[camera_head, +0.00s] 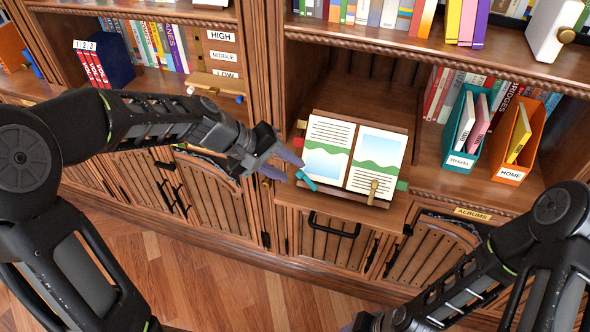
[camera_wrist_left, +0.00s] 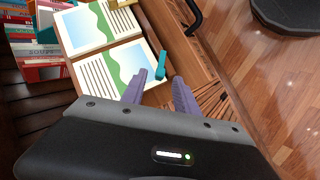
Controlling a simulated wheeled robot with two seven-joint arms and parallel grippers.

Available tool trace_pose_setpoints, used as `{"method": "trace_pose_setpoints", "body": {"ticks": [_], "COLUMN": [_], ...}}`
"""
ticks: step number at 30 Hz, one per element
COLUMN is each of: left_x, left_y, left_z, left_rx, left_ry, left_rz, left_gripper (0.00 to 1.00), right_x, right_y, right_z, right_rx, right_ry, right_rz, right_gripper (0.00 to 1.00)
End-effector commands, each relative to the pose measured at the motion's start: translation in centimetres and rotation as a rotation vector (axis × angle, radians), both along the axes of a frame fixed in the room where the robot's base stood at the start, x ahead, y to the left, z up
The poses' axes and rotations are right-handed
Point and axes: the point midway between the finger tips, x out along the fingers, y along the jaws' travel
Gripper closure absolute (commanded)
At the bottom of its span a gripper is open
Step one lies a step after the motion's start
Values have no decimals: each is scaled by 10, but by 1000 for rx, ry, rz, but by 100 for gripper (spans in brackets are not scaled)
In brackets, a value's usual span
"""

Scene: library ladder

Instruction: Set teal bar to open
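The teal bar (camera_head: 306,180) is a short bar at the lower left corner of the open book's stand, lying slantwise in the head view. It also shows in the left wrist view (camera_wrist_left: 161,65), beside the page edge. My left gripper (camera_head: 289,167) is open and empty, its purple fingers just left of the bar. In the left wrist view the fingers (camera_wrist_left: 159,87) are spread, with the bar ahead of the gap and apparently not between them. My right gripper (camera_head: 366,322) is at the bottom edge of the head view, mostly cut off.
The open book (camera_head: 355,155) rests on a tilted stand on the shelf ledge. A brass clip (camera_head: 374,188) is at its lower edge. A teal box (camera_head: 465,130) and an orange box (camera_head: 515,143) stand to the right. A black handle (camera_head: 334,226) projects below the ledge.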

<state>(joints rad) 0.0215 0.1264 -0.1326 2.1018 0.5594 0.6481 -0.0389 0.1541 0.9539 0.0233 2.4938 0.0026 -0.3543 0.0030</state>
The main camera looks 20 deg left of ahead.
Motion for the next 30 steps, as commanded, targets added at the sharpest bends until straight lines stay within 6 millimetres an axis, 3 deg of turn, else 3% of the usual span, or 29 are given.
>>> {"method": "trace_pose_setpoints", "body": {"ticks": [6,16,30], "left_x": [9,11,11], "left_y": [-14,-16,-16], "left_z": [-21,-23,-23], "left_rx": [0,0,1], "left_ry": [2,0,1], "left_rz": [-1,0,0], "left_gripper": [64,64,100], "right_x": [0,0,0], "right_y": [0,0,0], "right_z": [1,1,1], "right_rx": [-1,-1,0], "right_ry": [0,0,0], "right_rz": [0,0,0], "right_gripper": [64,64,64]}}
